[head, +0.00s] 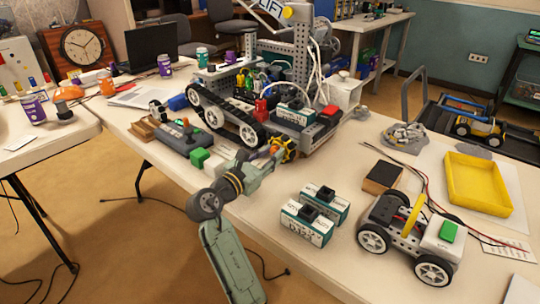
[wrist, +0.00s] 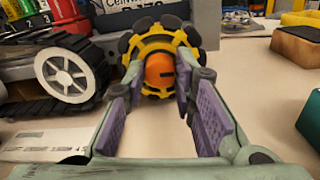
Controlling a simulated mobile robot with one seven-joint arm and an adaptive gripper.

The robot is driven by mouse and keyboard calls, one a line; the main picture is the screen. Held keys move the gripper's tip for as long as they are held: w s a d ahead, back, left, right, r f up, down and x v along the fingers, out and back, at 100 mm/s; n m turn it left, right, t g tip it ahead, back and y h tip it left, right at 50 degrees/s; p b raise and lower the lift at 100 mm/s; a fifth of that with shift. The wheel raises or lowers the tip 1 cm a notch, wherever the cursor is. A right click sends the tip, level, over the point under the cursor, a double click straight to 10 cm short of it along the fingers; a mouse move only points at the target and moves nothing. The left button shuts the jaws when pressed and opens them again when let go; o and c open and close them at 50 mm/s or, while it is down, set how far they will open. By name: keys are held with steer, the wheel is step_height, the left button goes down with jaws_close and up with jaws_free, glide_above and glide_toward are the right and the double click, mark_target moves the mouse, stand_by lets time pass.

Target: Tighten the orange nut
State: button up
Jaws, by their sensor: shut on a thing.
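The orange nut (wrist: 160,70) sits at the hub of a yellow and black wheel (wrist: 176,40) in the wrist view. In the head view, the wheel (head: 288,148) is at the front corner of the large grey tracked robot (head: 318,132). My gripper (wrist: 160,82) reaches straight at the hub, with its purple-padded fingertips on either side of the nut, shut on it. In the head view, my gripper (head: 272,158) is at the wheel, low over the table, and mostly hides the nut.
A black track with a pale wheel (wrist: 66,72) is close left of my gripper. Teal-labelled boxes (head: 307,222) and a small wheeled car (head: 410,235) stand to the right on the table (head: 350,275). A green block (head: 200,158) and a controller lie left of my arm.

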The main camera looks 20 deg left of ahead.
jaws_close()
steer(key=shift+m, duration=0.3)
steer(key=m, duration=0.4)
steer(key=shift+f+m, duration=0.1)
steer(key=shift+m, duration=0.2)
steer(key=m, duration=0.4)
steer(key=shift+m+b, duration=0.35)
steer(key=shift+m, duration=0.05)
steer(key=m+b, duration=0.2)
steer(key=m, duration=0.3)
steer(key=shift+f+h+b, duration=0.15)
steer(key=shift+h+b, duration=0.15)
steer(key=shift+b, duration=0.05)
steer(key=m+b, duration=0.2)
steer(key=m, duration=0.3)
steer(key=shift+b, duration=0.3)
steer(key=shift+m, duration=0.3)
